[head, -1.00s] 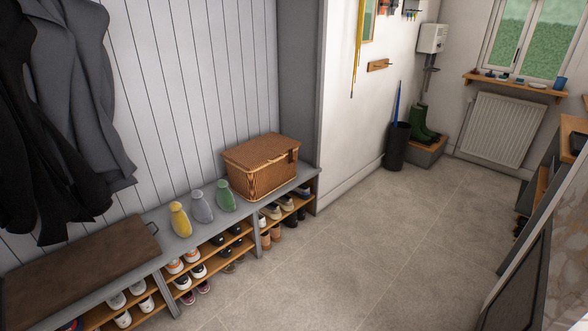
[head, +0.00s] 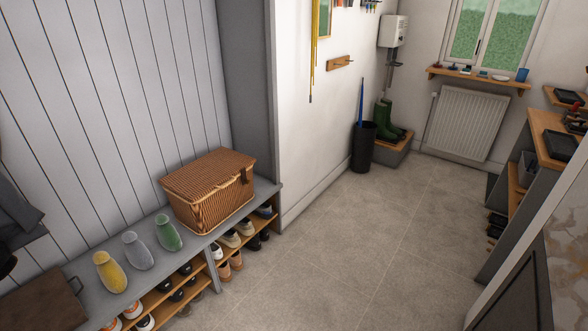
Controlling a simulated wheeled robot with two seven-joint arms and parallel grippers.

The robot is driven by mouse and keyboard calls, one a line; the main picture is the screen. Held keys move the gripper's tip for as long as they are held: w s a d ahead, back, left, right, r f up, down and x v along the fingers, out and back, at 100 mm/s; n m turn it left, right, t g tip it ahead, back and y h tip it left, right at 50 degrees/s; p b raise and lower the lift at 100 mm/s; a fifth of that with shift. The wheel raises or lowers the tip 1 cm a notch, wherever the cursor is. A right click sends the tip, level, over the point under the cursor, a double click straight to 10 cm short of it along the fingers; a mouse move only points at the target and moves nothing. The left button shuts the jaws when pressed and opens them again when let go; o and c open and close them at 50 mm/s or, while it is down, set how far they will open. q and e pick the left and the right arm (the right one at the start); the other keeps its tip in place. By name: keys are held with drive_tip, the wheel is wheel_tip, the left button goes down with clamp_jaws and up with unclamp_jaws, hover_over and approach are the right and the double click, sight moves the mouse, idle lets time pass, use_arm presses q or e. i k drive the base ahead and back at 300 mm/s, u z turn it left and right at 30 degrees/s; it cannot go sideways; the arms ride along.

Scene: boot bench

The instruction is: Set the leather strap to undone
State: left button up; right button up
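A closed wicker basket (head: 208,190) with a brown lid stands on the grey bench, left of centre. A small dark leather strap (head: 246,175) shows on its front near the right end of the lid. It is too small to tell whether the strap is fastened. Neither of my grippers is in the head view.
Shoes fill the shelves below. The tiled floor (head: 350,240) is clear. A black bin (head: 363,147) and green boots (head: 388,120) stand farther back.

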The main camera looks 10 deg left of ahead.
sight(244, 181)
drive_tip(key=z, duration=0.05)
drive_tip(key=i, duration=1.05)
drive_tip(key=u, duration=0.65)
drive_tip(key=i, duration=0.7)
drive_tip(key=u, duration=1.25)
drive_tip(key=i, duration=0.4)
drive_tip(key=u, duration=0.4)
